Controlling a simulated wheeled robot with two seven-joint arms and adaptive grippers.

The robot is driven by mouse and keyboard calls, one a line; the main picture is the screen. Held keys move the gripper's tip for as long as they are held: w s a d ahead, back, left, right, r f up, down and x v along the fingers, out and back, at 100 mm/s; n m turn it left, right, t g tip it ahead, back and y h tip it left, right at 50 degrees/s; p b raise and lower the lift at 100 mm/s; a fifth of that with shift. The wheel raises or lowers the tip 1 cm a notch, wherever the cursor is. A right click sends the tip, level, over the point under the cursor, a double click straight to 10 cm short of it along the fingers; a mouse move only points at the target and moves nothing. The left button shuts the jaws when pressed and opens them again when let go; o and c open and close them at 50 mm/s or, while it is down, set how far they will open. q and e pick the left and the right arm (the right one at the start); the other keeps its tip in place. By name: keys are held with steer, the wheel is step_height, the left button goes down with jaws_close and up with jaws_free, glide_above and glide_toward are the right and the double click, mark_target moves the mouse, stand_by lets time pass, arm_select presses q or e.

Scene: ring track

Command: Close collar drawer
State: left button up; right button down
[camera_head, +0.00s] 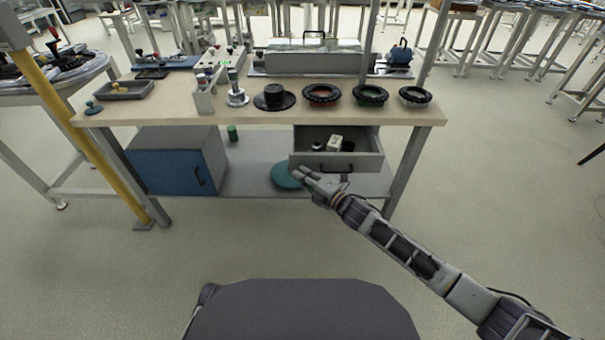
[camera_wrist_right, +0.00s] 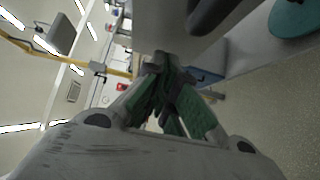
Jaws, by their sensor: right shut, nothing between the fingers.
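The collar drawer (camera_head: 357,163) is a grey drawer under the right part of the workbench in the head view. It stands pulled out, with a white block (camera_head: 335,143) and dark round pieces (camera_head: 348,146) inside. A dark handle is on its front. My right gripper (camera_head: 303,175) is shut and empty, in front of the drawer's lower left front in the head view. In the right wrist view its green-padded fingers (camera_wrist_right: 170,95) are close to a grey panel (camera_wrist_right: 165,25), likely the drawer front; contact cannot be told. My left gripper is not in view.
The bench top (camera_head: 200,115) holds several dark rings and a black hat-shaped part (camera_head: 273,97). A blue-doored cabinet (camera_head: 176,170) stands under the bench at left. A teal disc (camera_head: 287,178) lies on the lower shelf. Floor before the bench is clear.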

steer(key=shift+w, duration=0.35)
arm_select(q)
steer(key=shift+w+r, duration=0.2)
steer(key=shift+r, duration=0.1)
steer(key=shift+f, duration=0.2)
arm_select(e)
steer(key=shift+w, duration=0.25)
